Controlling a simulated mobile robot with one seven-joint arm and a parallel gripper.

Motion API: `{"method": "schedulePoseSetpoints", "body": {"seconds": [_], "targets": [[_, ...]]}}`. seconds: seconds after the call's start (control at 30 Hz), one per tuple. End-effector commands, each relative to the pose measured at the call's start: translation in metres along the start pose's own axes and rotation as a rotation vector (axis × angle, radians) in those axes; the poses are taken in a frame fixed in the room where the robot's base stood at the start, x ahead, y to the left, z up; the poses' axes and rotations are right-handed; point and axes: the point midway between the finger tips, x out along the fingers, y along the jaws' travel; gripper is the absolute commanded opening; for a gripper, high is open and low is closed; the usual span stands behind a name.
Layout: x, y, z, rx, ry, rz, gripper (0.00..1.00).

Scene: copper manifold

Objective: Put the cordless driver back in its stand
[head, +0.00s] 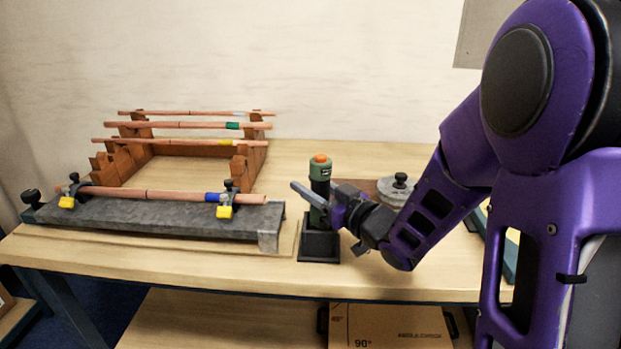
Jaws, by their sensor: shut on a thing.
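The cordless driver (320,172) is green and black with an orange top. It is upright above the black square stand (319,248). My gripper (316,203) reaches in from the right and is shut on the driver's body. A grey finger crosses in front of the driver and hides part of its middle. The driver's lower end is in line with the stand, but I cannot tell whether it is fully seated in it.
Left of the stand, a grey slab (150,218) holds a copper pipe (165,196) in clamps. Behind it, a wooden rack (255,160) bears several copper pipes. A round grey object with a black knob (400,181) is behind my wrist. The bench's front edge (230,287) is close to the stand.

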Motion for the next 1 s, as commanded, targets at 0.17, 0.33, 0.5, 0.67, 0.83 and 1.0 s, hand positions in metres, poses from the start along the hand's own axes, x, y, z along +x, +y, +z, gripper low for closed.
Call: {"method": "schedulePoseSetpoints", "body": {"seconds": [0.17, 0.33, 0.5, 0.67, 0.83, 1.0], "targets": [[0.0002, 0.0003, 0.0020, 0.000, 0.003, 0.001, 0.00], [0.0002, 0.0004, 0.0020, -0.001, 0.003, 0.001, 0.00], [0.0001, 0.0004, 0.0022, -0.001, 0.003, 0.001, 0.65], [0.0000, 0.0003, 0.0027, 0.000, 0.001, 0.001, 0.81], [-0.0004, 0.0002, 0.0047, 0.001, -0.003, 0.001, 0.81], [0.0004, 0.0001, 0.0043, 0.001, -0.002, 0.001, 0.81]]}}
